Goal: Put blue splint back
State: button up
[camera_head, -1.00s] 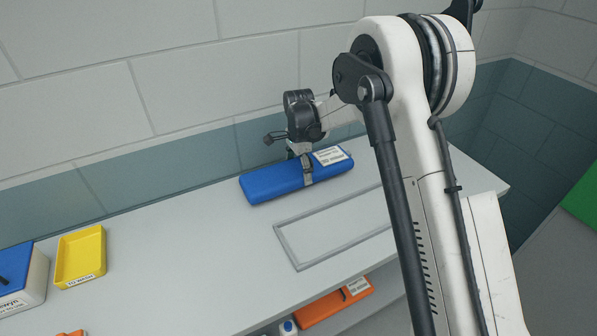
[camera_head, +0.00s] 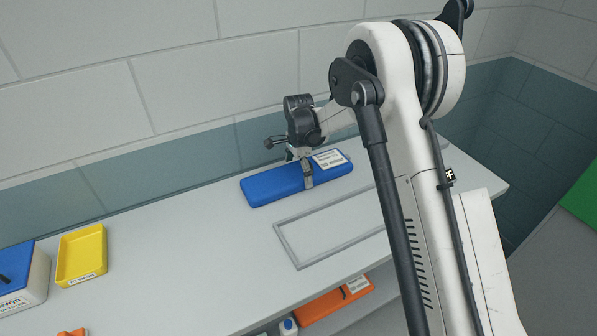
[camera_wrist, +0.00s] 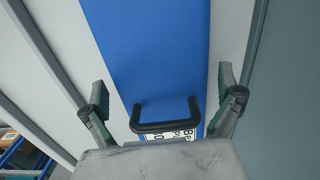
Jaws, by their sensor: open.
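My gripper (camera_head: 303,157) is over the middle of the splint. In the wrist view, its two fingers (camera_wrist: 160,88) are spread apart on either side of the blue splint (camera_wrist: 150,45). A black handle (camera_wrist: 165,127) shows between them, with part of the label below. Whether the fingers touch the splint is unclear.
A yellow tray (camera_head: 80,257) and a blue-and-white box (camera_head: 22,280) stand at the left of the counter (camera_head: 180,270). An orange case (camera_head: 322,305) lies on the shelf below. The tiled wall (camera_head: 165,192) is close behind the splint. The outline's inside is empty where visible.

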aim_at(299, 171)
notch_tip(299, 171, up, 12)
jog(key=b, duration=0.2)
jog(key=s+d+r+n+t, duration=0.2)
jog(key=s+d+r+n, duration=0.1)
jog(key=s+d+r, duration=0.65)
jog(key=s+d+r+n+t, duration=0.2)
jog(key=s+d+r+n, duration=0.15)
jog(key=s+r, duration=0.4)
jog(key=s+d+f+n+t, duration=0.1)
jog(key=s+d+n, duration=0.1)
jog(key=s, duration=0.5)
jog(key=s+d+f+n+t, duration=0.1)
jog(key=s+d+f+n, duration=0.1)
jog(key=s, duration=0.5)
jog(key=s+d+f+n+t, duration=0.1)
jog(key=s+d, duration=0.3)
jog(key=s, duration=0.4)
jog(key=shift+d+f+n+p, duration=0.3)
jog(key=shift+d+f+n, duration=0.05)
jog(key=shift+f+n, duration=0.1)
notch_tip(299, 171, down, 8)
jog(key=b, duration=0.7)
jog(key=shift+r+b, duration=0.25)
jog(key=shift+b, duration=0.05)
